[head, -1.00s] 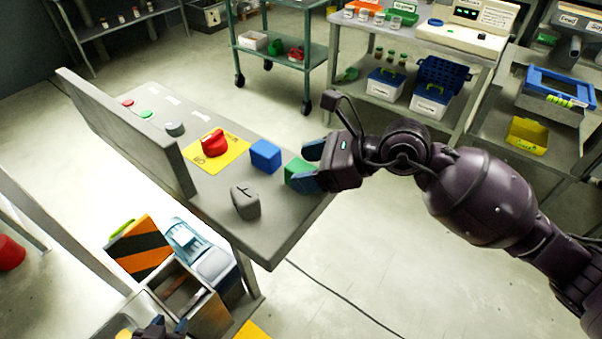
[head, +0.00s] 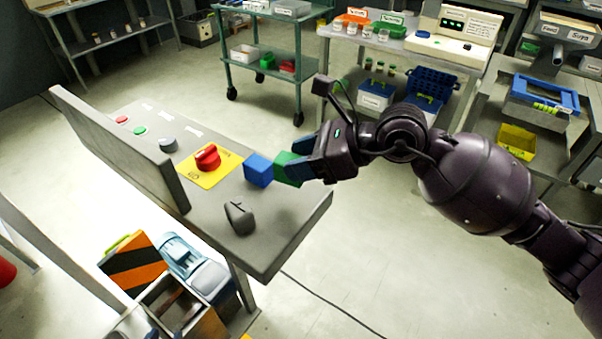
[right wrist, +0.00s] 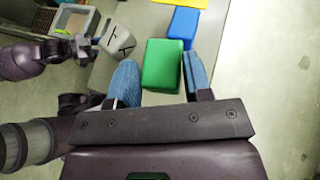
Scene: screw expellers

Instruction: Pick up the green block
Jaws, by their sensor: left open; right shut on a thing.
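The green block (head: 287,169) is between the fingers of my right gripper (head: 305,160), just right of the blue block (head: 258,171) on the grey console. It looks tilted and slightly raised; I cannot tell whether its lower edge clears the surface. In the right wrist view the green block (right wrist: 162,65) sits between the two blue fingers (right wrist: 160,82), with the blue block (right wrist: 183,23) just beyond it. My left gripper (right wrist: 84,46) shows at the upper left of the right wrist view, open and apart from the block.
The grey console (head: 285,225) carries a red knob (head: 207,157) on a yellow plate and a grey switch (head: 239,218). An upright panel (head: 120,150) borders its left side. Bins and a striped box (head: 133,262) stand below. Open floor lies right of the console.

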